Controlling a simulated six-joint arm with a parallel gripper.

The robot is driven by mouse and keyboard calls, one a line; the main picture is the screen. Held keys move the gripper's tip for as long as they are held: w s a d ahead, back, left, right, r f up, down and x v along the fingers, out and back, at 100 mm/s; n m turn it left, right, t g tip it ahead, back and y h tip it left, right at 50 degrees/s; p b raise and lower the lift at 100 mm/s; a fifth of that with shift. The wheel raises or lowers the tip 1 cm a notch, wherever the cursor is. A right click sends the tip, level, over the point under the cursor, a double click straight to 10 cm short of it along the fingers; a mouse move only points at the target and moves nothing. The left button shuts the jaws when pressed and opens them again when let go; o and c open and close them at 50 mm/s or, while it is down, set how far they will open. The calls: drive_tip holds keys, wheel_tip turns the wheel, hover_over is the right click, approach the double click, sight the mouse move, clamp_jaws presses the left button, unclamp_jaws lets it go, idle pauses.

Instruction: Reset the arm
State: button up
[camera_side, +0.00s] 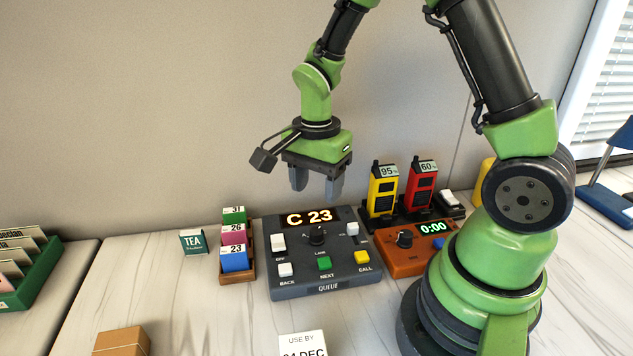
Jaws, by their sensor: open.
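My gripper (315,190) hangs in the air above the back of the dark queue console (342,284), pointing down. Its two grey fingers are apart with nothing between them. My green and black arm rises from its base at the right and bends over the table. The console's display reads C 23, and its buttons and knob are in view below the gripper. The gripper does not touch the console.
An orange timer box (405,263) showing 0:00 sits right of the console. Yellow (382,192) and red (420,190) handsets stand behind it. A card holder (238,278), TEA box (193,242), green file rack (38,275) and cardboard box (121,342) are leftward.

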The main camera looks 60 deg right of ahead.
drive_tip(key=shift+r, duration=0.15)
drive_tip(key=s+a+r+n+t+y, duration=0.1)
drive_tip(key=s+a+r+n+t, duration=0.2)
drive_tip(key=s+r+n, duration=0.3)
drive_tip(key=s+a+r+n+t+y, duration=0.1)
drive_tip(key=s+a+r+n+t, duration=0.2)
drive_tip(key=s+r+n, duration=0.3)
wheel_tip(320, 180, up, 5)
drive_tip(key=shift+s+r+n+t, duration=0.15)
drive_tip(key=shift+n+t, duration=0.45)
drive_tip(key=shift+n, duration=0.3)
idle(1.8)
